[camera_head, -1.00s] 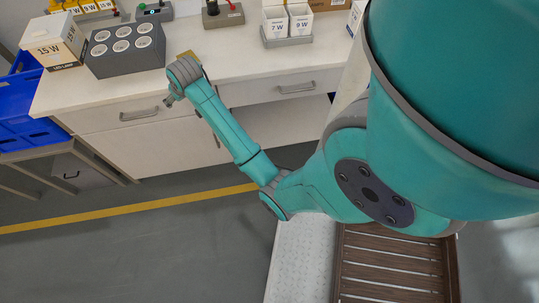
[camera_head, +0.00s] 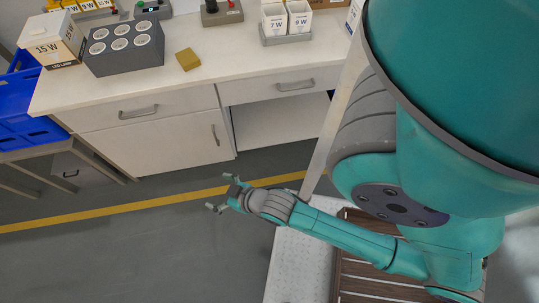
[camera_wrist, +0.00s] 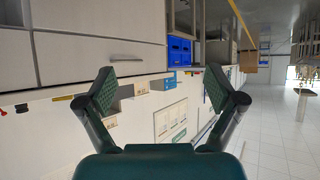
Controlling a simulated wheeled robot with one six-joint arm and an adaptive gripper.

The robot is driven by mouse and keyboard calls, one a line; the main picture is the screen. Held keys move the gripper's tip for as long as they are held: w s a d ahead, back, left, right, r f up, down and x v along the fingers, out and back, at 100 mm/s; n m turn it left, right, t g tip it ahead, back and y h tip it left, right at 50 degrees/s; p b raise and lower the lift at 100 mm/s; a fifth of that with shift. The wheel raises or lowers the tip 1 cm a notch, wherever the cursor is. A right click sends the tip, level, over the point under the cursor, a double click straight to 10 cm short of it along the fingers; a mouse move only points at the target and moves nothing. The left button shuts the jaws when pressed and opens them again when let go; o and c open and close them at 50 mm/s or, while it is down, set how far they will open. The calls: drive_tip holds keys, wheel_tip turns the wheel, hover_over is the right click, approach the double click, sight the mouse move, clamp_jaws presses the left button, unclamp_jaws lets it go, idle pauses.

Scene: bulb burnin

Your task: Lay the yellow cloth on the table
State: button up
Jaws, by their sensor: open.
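The yellow cloth (camera_head: 187,60) lies as a small folded block on the white table (camera_head: 215,88), right of the grey six-hole rack and a little back from the front edge. My gripper (camera_head: 218,196) is away from the table, out over the floor near the yellow floor line, lower in the picture than the cloth. In the wrist view my gripper (camera_wrist: 160,90) has its two fingers wide apart with nothing between them.
A grey six-hole rack (camera_head: 124,48) and a 15 W lamp box (camera_head: 52,40) stand left of the cloth. A tray with 7 W and 9 W boxes (camera_head: 287,38) stands to its right. A blue crate (camera_head: 22,110) is at far left. Table around the cloth is clear.

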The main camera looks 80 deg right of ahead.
drive_tip(key=s+a+r+n+t+y, duration=0.1)
drive_tip(key=s+a+r, duration=0.2)
drive_tip(key=s+r, duration=0.4)
drive_tip(key=s+a+r+n+t+y, duration=0.1)
drive_tip(key=s+a+r, duration=0.3)
drive_tip(key=s+r, duration=0.4)
drive_tip(key=shift+s+n+t+y, duration=0.4)
drive_tip(key=shift+s+t, duration=0.35)
drive_tip(key=shift+t, duration=0.05)
drive_tip(key=shift+a, duration=0.1)
